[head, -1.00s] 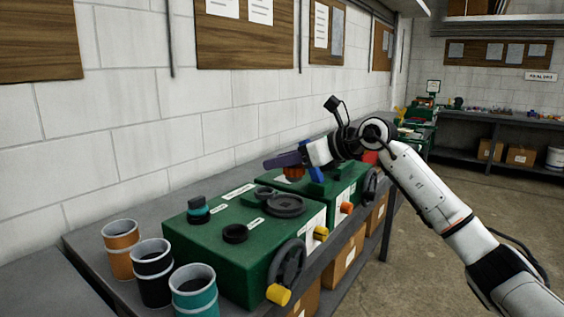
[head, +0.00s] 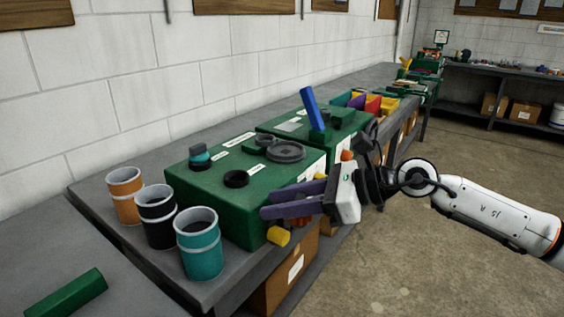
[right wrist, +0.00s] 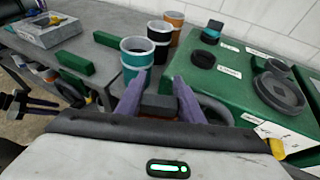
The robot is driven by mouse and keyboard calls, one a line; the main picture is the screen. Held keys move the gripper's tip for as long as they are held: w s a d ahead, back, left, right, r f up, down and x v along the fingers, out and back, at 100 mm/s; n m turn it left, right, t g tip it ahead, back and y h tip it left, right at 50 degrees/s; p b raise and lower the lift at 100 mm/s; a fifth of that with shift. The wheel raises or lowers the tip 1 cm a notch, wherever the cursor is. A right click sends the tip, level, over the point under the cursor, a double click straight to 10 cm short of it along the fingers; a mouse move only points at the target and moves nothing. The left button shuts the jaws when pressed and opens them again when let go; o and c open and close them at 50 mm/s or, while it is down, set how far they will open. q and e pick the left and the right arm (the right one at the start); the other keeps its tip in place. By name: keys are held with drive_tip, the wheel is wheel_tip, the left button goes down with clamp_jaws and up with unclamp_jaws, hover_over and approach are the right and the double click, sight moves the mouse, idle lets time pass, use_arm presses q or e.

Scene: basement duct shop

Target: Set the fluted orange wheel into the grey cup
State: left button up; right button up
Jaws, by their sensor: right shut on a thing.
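My right gripper (head: 264,212) is shut on the fluted orange wheel (head: 302,220), in front of the near green box. The wheel is mostly hidden by the purple fingers in the head view. In the right wrist view, a dark brownish block shape (right wrist: 160,105) shows between the fingertips (right wrist: 158,92). My left gripper is not seen.
Orange (head: 125,196), black (head: 157,220) and teal (head: 200,247) tins stand left of the green box (head: 215,205). A dark ring (head: 236,179) and a teal knob (head: 200,157) are on the box. A yellow knob (head: 278,236) sticks out in front. A blue lever (head: 312,108) stands behind.

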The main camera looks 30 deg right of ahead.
drive_tip(key=s+a+f+n+g+y, duration=0.1)
drive_tip(key=s+a+f, duration=0.2)
drive_tip(key=s, duration=0.2)
drive_tip(key=s+a+f+n+g, duration=0.1)
drive_tip(key=s+a+f, duration=0.2)
drive_tip(key=s, duration=0.2)
drive_tip(key=shift+a+f+n+y, duration=0.25)
drive_tip(key=shift+f+n+y, duration=0.05)
drive_tip(key=shift+f+y, duration=0.1)
drive_tip(key=shift+r, duration=0.1)
